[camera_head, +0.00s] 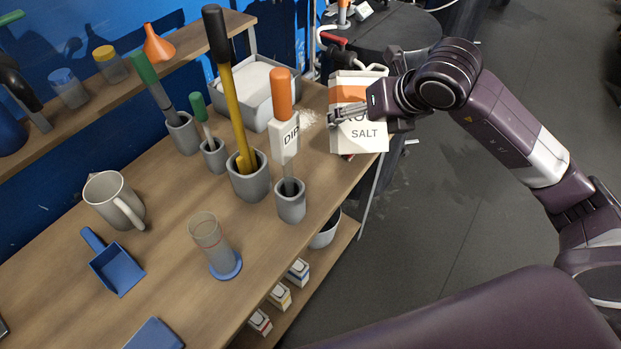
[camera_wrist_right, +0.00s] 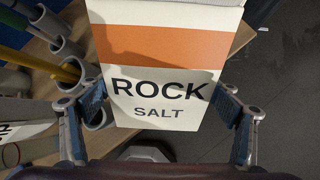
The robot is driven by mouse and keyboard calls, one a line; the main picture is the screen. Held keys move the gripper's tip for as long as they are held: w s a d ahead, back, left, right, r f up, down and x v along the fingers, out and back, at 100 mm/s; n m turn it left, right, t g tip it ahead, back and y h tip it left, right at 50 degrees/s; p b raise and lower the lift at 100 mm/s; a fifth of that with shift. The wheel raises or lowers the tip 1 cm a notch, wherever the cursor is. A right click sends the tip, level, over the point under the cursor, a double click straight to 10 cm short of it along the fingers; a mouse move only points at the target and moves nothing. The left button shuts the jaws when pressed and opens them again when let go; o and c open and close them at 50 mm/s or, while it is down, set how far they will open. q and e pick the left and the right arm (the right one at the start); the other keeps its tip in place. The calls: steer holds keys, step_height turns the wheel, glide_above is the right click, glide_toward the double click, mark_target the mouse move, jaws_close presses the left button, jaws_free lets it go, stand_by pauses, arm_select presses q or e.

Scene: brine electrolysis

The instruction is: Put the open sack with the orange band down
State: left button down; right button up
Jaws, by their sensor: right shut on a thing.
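The sack (camera_head: 362,143) is white with an orange band and the words ROCK SALT. It is upright at the far right end of the bench, at or just past its edge. My right gripper (camera_head: 352,116) is shut on it. In the right wrist view the sack (camera_wrist_right: 165,75) fills the middle, with the fingers of my right gripper (camera_wrist_right: 160,108) on either side of it. I cannot tell whether its bottom touches the bench. My left gripper is not in view.
The wooden bench (camera_head: 185,270) holds several grey holders with tools, including a DIP-labelled one (camera_head: 284,135). A jug (camera_head: 112,200), blue scoop (camera_head: 115,268) and glass cylinder (camera_head: 212,245) stand nearer.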

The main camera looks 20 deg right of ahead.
steer(key=w+a+n+t+y, duration=0.1)
steer(key=a+n+t+y, duration=0.1)
steer(key=n, duration=0.1)
steer(key=w+a+r+n+y+b, duration=0.1)
steer(key=a+n+y, duration=0.1)
steer(key=shift+w+t, duration=0.35)
steer(key=shift+t, duration=0.05)
steer(key=w+a+r+n+t+y, duration=0.2)
steer(key=a+r+n+y, duration=0.1)
steer(key=n+y, duration=0.1)
steer(key=shift+a+f+b, duration=0.2)
steer(key=shift+f+b, duration=0.65)
steer(key=shift+f, duration=3.85)
steer(key=shift+a+f+b, duration=0.2)
steer(key=shift+f+b, duration=0.6)
steer(key=shift+f, duration=3.9)
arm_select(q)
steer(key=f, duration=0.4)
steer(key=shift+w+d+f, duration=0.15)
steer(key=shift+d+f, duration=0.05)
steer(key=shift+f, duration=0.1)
arm_select(e)
steer(key=shift+f, duration=0.1)
steer(key=o, duration=1.2)
steer(key=shift+c, duration=0.2)
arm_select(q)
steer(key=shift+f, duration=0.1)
